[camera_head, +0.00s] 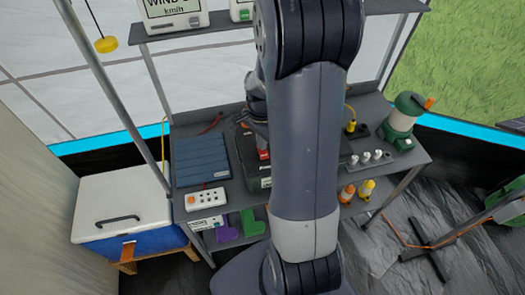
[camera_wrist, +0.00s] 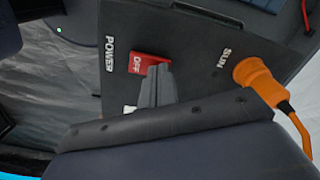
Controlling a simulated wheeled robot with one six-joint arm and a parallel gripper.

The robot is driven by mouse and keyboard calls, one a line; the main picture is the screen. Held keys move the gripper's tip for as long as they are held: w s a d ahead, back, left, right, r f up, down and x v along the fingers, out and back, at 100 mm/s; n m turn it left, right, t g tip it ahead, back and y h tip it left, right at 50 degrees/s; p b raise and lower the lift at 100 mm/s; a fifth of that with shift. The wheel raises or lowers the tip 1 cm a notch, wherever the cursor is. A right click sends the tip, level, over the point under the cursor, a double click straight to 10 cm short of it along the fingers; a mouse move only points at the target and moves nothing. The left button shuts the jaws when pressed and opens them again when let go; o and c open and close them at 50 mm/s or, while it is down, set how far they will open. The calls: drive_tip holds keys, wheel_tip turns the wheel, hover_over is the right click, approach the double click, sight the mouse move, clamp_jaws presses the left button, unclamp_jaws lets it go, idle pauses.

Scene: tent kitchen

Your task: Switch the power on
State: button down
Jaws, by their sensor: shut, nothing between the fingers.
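The red power switch (camera_wrist: 149,64) reads OFF and sits beside the word POWER on a dark panel (camera_wrist: 190,50) in the wrist view. In the head view a small red patch (camera_head: 264,155) shows on the dark box (camera_head: 250,170), mostly behind my arm. My gripper (camera_wrist: 157,75) is shut and empty. Its grey fingertips are right by the lower edge of the red switch in the picture; I cannot tell whether they touch it. An orange plug (camera_wrist: 255,75) with a cable sits at the socket marked SUN.
The box stands on a grey shelf (camera_head: 400,165). A cooler (camera_head: 122,205) stands at the left.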

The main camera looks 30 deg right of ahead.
drive_tip(key=shift+r+p, duration=2.7)
drive_tip(key=shift+r, duration=0.8)
drive_tip(key=shift+f, duration=0.2)
